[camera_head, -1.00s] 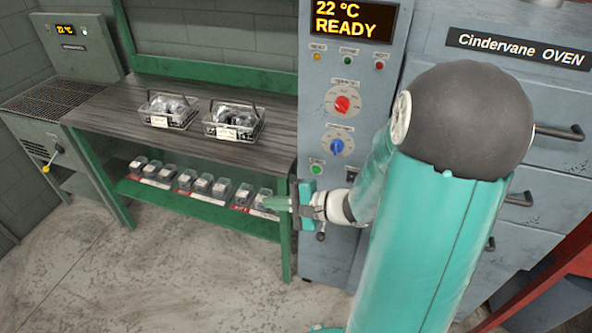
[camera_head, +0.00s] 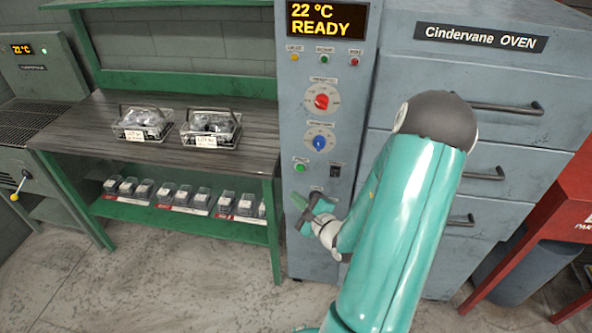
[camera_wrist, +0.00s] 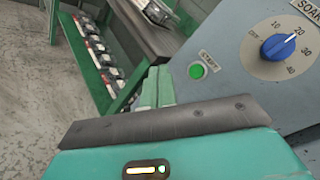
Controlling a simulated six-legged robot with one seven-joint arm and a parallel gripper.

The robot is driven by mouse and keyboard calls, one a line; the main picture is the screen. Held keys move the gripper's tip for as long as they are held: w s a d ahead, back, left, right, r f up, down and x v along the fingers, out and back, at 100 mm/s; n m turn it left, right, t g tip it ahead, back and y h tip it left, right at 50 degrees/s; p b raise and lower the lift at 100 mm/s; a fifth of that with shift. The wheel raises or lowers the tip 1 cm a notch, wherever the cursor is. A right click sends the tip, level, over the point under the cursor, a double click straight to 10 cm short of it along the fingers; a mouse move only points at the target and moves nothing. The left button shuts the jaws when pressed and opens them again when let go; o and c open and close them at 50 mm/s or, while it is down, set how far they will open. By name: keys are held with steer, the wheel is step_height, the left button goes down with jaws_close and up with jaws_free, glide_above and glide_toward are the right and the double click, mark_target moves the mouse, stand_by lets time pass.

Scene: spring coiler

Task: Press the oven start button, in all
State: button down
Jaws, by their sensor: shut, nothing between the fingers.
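The oven's blue-grey control panel (camera_head: 350,105) stands upright in front of me. Its green start button (camera_head: 301,168) sits low on the left of the panel, and it also shows in the wrist view (camera_wrist: 197,71) under a small label that reads START. The display (camera_head: 326,20) reads 22 °C READY. My gripper (camera_head: 300,203) is shut and empty, just below the start button in the head view. In the wrist view its fingers (camera_wrist: 157,88) show to the left of the button. I cannot tell whether they touch the panel.
A red dial (camera_head: 322,102) and a blue dial (camera_head: 319,142) sit above the button, and a dark switch (camera_head: 335,171) is right of it. A green-framed bench (camera_head: 180,165) with two wire baskets stands left. Oven drawers (camera_head: 505,130) with protruding handles are right.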

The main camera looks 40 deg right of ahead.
mark_target(300, 168)
steer(key=shift+w, duration=0.15)
steer(key=shift+w+d, duration=0.9)
steer(key=shift+d, duration=0.25)
steer(key=shift+w+d, duration=0.85)
steer(key=shift+d, duration=0.25)
steer(key=shift+w+d, duration=0.9)
steer(key=shift+d, duration=0.25)
steer(key=shift+w+d, duration=0.25)
steer(key=shift+d, duration=0.05)
steer(key=shift+w+d, duration=0.2)
steer(key=shift+d, duration=0.1)
stand_by(0.4)
steer(key=shift+s+a, duration=0.5)
steer(key=shift+a, duration=0.1)
